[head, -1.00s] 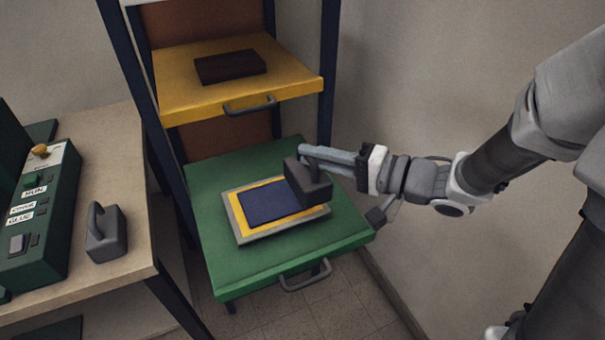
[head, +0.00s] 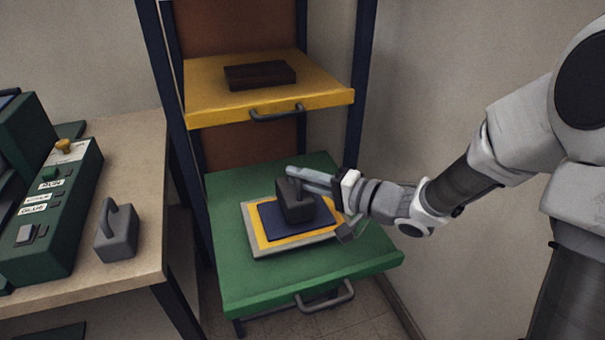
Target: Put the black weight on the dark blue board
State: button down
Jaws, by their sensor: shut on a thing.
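The black weight (head: 296,208) is a dark block with a handle on top. It is over the middle of the dark blue board (head: 271,222); I cannot tell whether it touches the board. The board lies on a yellow sheet (head: 258,237) over a grey plate (head: 262,254), on the pulled-out green shelf (head: 240,280). My gripper (head: 296,176) comes in from the right and is shut on the weight's handle. The fingers hide part of the handle.
A yellow shelf (head: 210,105) with a dark brown block (head: 260,75) is above the green one. A grey weight (head: 116,238) stands on the table (head: 140,180) at left, beside a green control box (head: 50,225). Dark blue posts (head: 360,90) flank the shelves.

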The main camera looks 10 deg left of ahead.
jog(key=shift+f, duration=0.65)
jog(key=shift+f, duration=0.1)
jog(key=c, duration=0.8)
grip_release()
jog(key=shift+f, duration=0.15)
jog(key=shift+c, duration=0.2)
